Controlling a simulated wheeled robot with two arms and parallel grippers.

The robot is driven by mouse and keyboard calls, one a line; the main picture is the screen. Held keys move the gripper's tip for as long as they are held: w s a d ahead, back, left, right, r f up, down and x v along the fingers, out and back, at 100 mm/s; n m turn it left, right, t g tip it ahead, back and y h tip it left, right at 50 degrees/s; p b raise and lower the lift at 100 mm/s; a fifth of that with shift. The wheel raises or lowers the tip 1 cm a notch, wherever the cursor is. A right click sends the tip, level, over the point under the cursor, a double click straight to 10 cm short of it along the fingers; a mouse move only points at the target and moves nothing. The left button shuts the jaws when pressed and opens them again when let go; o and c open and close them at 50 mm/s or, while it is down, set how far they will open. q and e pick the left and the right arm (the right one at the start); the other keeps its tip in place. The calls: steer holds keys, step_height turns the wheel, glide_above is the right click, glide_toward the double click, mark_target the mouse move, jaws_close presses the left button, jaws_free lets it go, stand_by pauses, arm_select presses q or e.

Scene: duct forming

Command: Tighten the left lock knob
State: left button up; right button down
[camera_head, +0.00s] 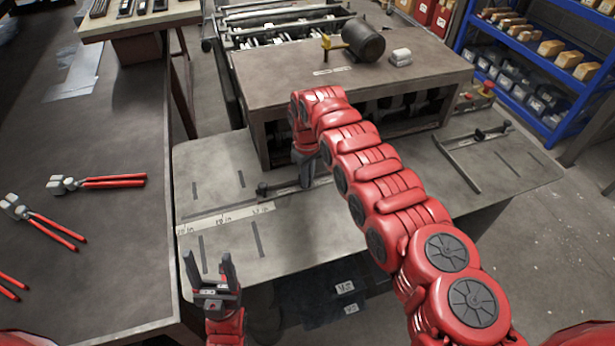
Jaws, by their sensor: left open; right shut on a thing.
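A dark bar (282,190) lies on the grey worktable, left of the middle, with a small dark end piece (262,189). My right gripper (306,183) reaches down onto this bar from above. It is shut at the place of the left lock knob, and its fingers hide the knob. My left gripper (209,262) is open and empty, pointing up over the table's front left edge, apart from the bar.
A similar bar with a knob (480,134) lies on the table's right side. A raised grey block (270,92) carries a dark cylinder (363,40) with a yellow handle. Red-handled tools (112,181) lie on the left bench. My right arm crosses the middle.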

steer(key=shift+m, duration=0.3)
steer(key=shift+a+m, duration=0.1)
steer(key=shift+m, duration=1.1)
steer(key=shift+a+m+b, duration=0.15)
steer(key=shift+m+b, duration=0.5)
steer(key=shift+m, duration=0.75)
steer(key=shift+r, duration=0.1)
steer(key=c, duration=0.9)
jaws_free()
steer(key=shift+s, duration=0.1)
